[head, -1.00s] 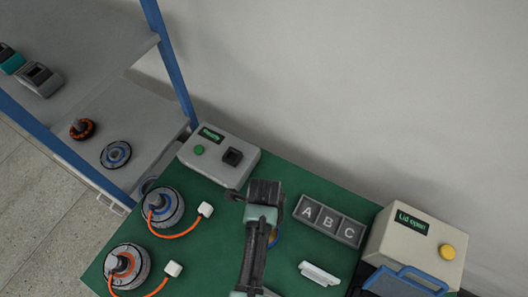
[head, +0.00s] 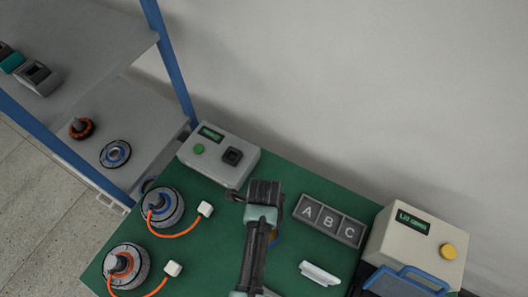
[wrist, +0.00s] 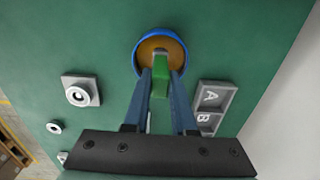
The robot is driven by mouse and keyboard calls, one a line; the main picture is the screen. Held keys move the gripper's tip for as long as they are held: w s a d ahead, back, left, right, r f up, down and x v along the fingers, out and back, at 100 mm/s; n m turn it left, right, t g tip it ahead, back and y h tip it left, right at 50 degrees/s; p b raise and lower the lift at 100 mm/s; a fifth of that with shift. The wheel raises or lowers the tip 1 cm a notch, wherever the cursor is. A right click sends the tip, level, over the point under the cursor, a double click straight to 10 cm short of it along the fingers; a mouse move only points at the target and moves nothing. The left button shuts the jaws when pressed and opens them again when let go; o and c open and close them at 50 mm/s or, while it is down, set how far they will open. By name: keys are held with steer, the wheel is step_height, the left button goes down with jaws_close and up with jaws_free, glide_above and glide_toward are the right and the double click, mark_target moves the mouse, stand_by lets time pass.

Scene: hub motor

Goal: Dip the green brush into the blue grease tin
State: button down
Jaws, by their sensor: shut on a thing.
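The blue grease tin (wrist: 181,46) stands on the green bench and holds orange-brown grease. In the head view my arm hides most of it. My gripper (wrist: 161,78) is shut on the green brush (wrist: 160,65), which sits between the two blue fingers. In the wrist view the brush's far end overlaps the grease inside the rim. I cannot tell whether it touches the grease. In the head view my gripper (head: 263,190) is over the middle of the bench, and the brush is hidden there.
A grey box with a green button (head: 220,157) stands behind left. Two motors (head: 163,206) with orange cables are at left. An A-B-C tray (head: 330,220) lies close at right. A white handle-like piece (head: 320,273) and a beige lid box (head: 412,240) are farther right.

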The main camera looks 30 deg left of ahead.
steer(key=shift+r, duration=0.1)
step_height(320, 180, up, 8)
steer(key=p, duration=0.8)
steer(key=shift+r+p, duration=0.15)
steer(key=shift+p, duration=0.15)
